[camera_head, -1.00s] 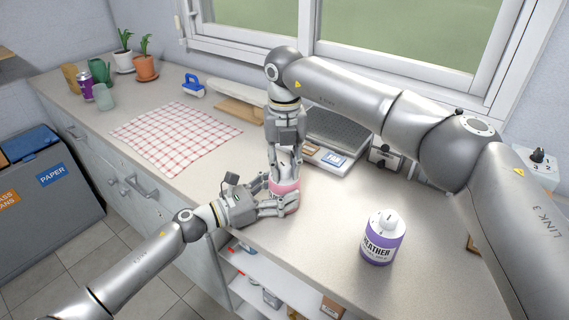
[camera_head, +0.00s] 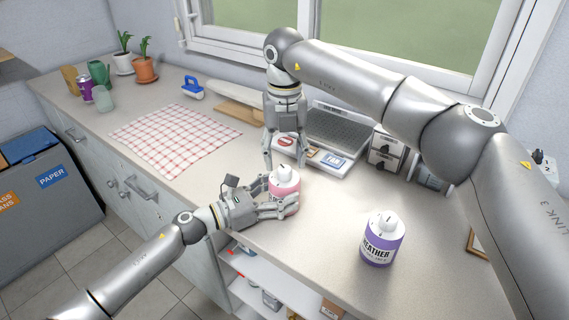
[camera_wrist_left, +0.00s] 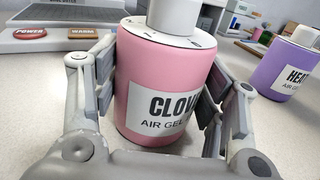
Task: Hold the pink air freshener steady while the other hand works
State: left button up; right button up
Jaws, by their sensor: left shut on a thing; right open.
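The pink air freshener (camera_head: 284,183), with a white top, stands upright on the counter near its front edge. In the left wrist view the pink air freshener (camera_wrist_left: 165,90) fills the middle, its label reading "CLOV" and "AIR GEL". My left gripper (camera_head: 280,205) is shut on its body, one finger on each side. My right gripper (camera_head: 284,160) is open and empty, pointing down just above and behind the white top, apart from it as far as I can tell.
A purple "HEATHER" air freshener (camera_head: 382,238) stands to the right on the counter. A checked cloth (camera_head: 175,138) lies to the left. The counter between the two fresheners is clear.

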aim_at(284, 169)
pick_arm(q)
jog(key=shift+a, duration=0.1)
pick_arm(e)
notch_tip(284, 169, up, 9)
jog(key=shift+f, duration=0.2)
notch_tip(284, 169, down, 12)
jog(key=n, duration=2.5)
jog(key=shift+s+t+y, duration=0.15)
jog(key=shift+t+y, duration=0.15)
